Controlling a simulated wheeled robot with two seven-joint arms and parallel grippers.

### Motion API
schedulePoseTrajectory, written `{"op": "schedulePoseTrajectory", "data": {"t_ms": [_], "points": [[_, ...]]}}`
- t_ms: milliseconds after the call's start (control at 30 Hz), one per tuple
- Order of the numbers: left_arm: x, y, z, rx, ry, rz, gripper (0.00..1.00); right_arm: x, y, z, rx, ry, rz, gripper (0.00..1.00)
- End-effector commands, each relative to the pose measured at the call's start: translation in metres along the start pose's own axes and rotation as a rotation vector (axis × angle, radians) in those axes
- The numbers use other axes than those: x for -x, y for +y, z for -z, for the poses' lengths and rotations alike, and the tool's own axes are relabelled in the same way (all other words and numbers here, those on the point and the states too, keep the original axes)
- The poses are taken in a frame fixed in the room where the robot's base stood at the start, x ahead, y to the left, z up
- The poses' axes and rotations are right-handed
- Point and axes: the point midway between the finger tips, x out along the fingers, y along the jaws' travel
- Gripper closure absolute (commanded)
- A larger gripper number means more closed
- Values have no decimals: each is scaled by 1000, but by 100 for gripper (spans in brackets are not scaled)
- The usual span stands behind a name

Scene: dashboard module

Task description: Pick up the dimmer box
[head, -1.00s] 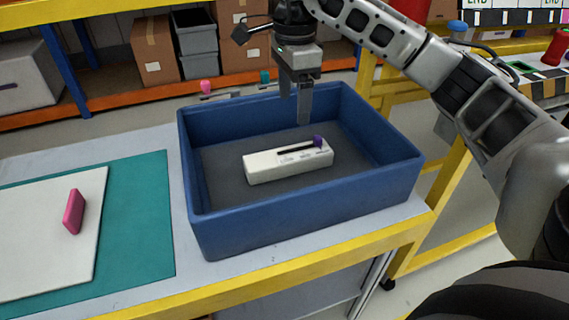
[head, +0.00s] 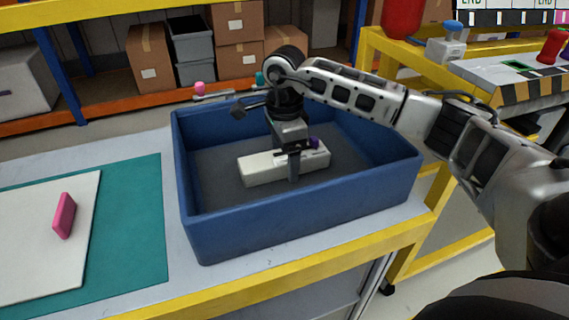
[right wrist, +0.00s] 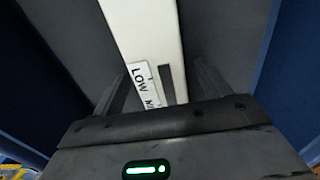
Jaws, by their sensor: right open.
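The dimmer box, a long white box (head: 262,170) with a dark slot and a purple knob (head: 315,143), lies flat inside the blue bin (head: 300,220). My right gripper (head: 291,168) is over the box inside the bin, pointing down. Its near finger hangs at the front side of the box; the far finger is hidden in the head view. In the right wrist view, the open fingers stand on either side of the white box (right wrist: 146,30), whose label reads "LOW". I cannot tell whether they touch it. My left gripper is out of view.
The bin walls surround the box and gripper. Left of the bin, a pink block (head: 64,215) stands on a white board (head: 35,265) over a teal mat (head: 135,235). Shelves with cardboard boxes (head: 148,58) are behind.

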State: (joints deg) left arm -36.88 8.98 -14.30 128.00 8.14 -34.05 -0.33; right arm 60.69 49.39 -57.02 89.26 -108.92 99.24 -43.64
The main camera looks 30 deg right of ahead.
Motion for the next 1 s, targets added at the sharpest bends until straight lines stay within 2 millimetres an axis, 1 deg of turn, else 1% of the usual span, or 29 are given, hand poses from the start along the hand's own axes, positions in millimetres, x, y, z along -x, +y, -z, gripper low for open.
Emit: {"op": "schedulePoseTrajectory", "data": {"t_ms": [33,233,267,300,367,400,433,767,867,967,1000], "points": [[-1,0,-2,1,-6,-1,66,-4,0,0,0,-1,0,24],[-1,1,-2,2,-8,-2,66,-4,0,0,0,-1,2,24],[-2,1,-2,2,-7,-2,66,-4,0,0,0,-1,2,32],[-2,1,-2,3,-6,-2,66,-4,0,0,0,-1,2,43],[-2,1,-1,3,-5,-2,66,-3,0,0,0,-1,2,60],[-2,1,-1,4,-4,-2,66,-3,0,0,0,-1,2,71],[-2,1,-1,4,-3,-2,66,-3,0,0,0,-1,2,77],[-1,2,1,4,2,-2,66,0,-1,0,-1,-2,3,77],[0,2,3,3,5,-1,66,6,-1,0,-1,-1,4,77],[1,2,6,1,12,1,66,18,-1,0,-1,-2,7,77],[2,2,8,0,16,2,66,24,-1,0,-2,-2,7,77]]}}
